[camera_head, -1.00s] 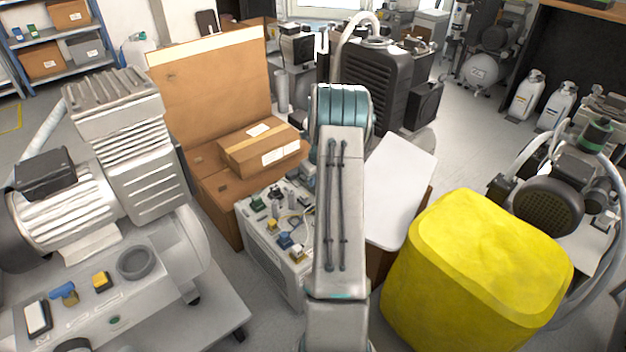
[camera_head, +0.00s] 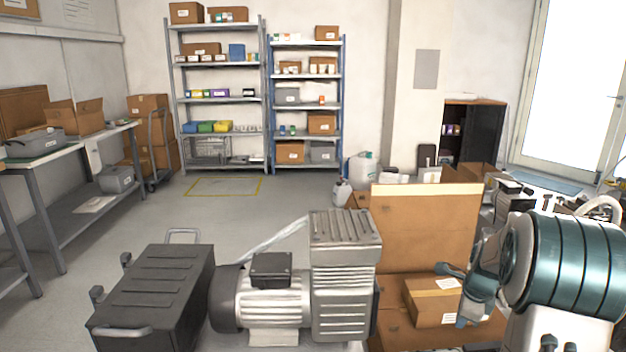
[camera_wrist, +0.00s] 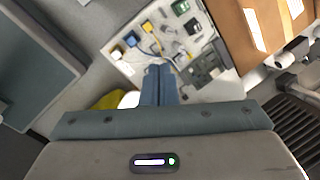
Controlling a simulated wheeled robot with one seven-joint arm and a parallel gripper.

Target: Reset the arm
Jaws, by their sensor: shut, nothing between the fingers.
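My gripper (camera_wrist: 158,78) shows in the wrist view with its two blue-grey fingers together and nothing between them. It points toward a light panel (camera_wrist: 150,45) with small coloured parts and wires, which lies beyond the fingertips; I see no contact. In the head view my arm is at the right edge, with its large teal joint close to the camera.
A grey compressor (camera_head: 345,275) and a dark cart (camera_head: 155,295) stand at the front. An open cardboard box (camera_head: 425,225) with a smaller carton (camera_head: 432,302) is beside my arm. Shelves (camera_head: 215,90) line the back wall. Floor (camera_head: 225,220) is clear at centre left.

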